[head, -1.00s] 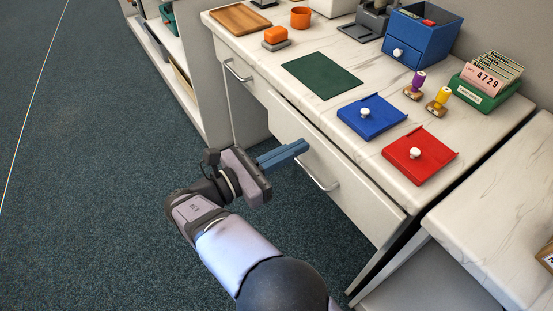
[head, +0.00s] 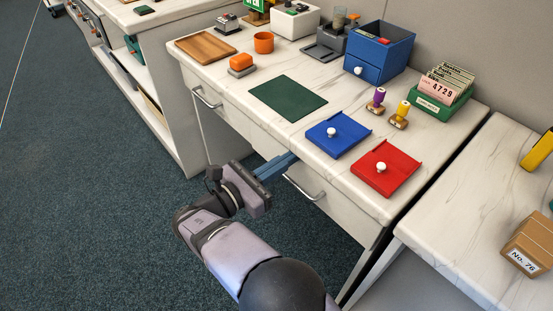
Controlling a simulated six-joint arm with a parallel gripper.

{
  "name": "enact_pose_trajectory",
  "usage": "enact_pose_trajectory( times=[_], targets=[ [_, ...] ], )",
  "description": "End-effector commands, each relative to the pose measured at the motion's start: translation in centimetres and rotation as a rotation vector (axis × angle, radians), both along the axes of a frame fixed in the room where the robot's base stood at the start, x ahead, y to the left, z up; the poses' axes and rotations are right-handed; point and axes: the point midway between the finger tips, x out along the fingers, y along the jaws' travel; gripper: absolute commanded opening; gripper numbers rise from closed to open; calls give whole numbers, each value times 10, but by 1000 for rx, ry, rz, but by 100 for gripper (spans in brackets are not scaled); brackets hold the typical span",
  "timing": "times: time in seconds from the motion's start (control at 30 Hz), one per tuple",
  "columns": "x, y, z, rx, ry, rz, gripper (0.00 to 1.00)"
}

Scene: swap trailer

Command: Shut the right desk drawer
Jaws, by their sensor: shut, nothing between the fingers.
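The right desk drawer (head: 338,203) is the white front with a metal bar handle (head: 304,190) under the desk's near edge. It looks close to flush with the desk; I cannot tell if a small gap is left. My gripper (head: 288,161) is shut and empty, its blue fingers pointing at the drawer front just above and left of the handle. The fingertips are at or very near the front; contact is not clear.
The white desk top (head: 225,80) carries a green mat (head: 288,98), a blue tray (head: 338,136) and a red tray (head: 385,168). A left drawer handle (head: 206,98) shows beyond my gripper. Another table (head: 470,220) stands at the right. Open carpet (head: 95,220) lies at the left.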

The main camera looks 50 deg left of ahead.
Motion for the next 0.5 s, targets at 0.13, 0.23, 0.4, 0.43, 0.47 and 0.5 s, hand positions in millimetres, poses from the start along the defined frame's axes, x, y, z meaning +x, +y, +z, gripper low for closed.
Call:
enact_pose_trajectory(
  times=[0.13, 0.23, 0.4, 0.43, 0.47, 0.5],
  targets=[
    [14, -1, 1, -1, 0, -1, 0],
    [16, 0, 0, 1, 0, -1, 0],
    [16, 0, 1, 2, -1, -1, 0],
    [16, 0, 1, 2, -2, 0, 0],
    [16, 0, 1, 2, -2, 0, 0],
    [16, 0, 1, 3, -2, 0, 0]
  ],
)
